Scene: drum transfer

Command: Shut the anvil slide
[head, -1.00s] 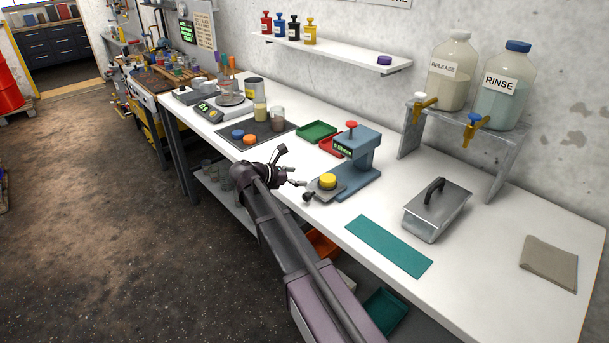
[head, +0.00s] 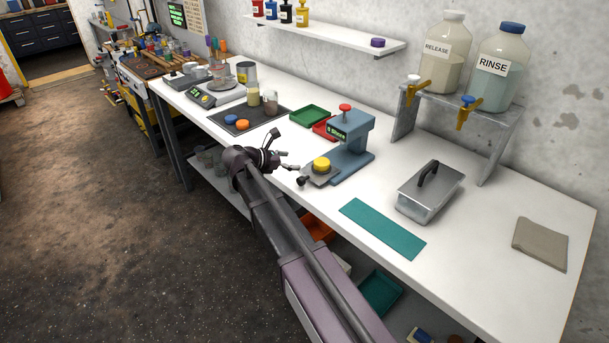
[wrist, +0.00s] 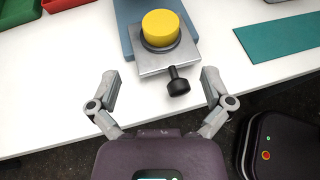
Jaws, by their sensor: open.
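The anvil slide (head: 316,178) is a grey metal plate pulled out at the front of the blue press (head: 350,143). A yellow puck (head: 321,164) sits on it, and a black knob (head: 303,181) sticks out from its front edge. In the wrist view the slide (wrist: 150,63), the yellow puck (wrist: 160,28) and the knob (wrist: 178,82) lie ahead of my gripper (wrist: 158,85). My gripper is open and empty, its fingers spread to either side with the knob between them, nearer the right finger. In the head view my gripper (head: 290,160) is just left of the slide.
A dark mat (head: 240,124) with coloured pucks lies to the left. The white bench top between is clear.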

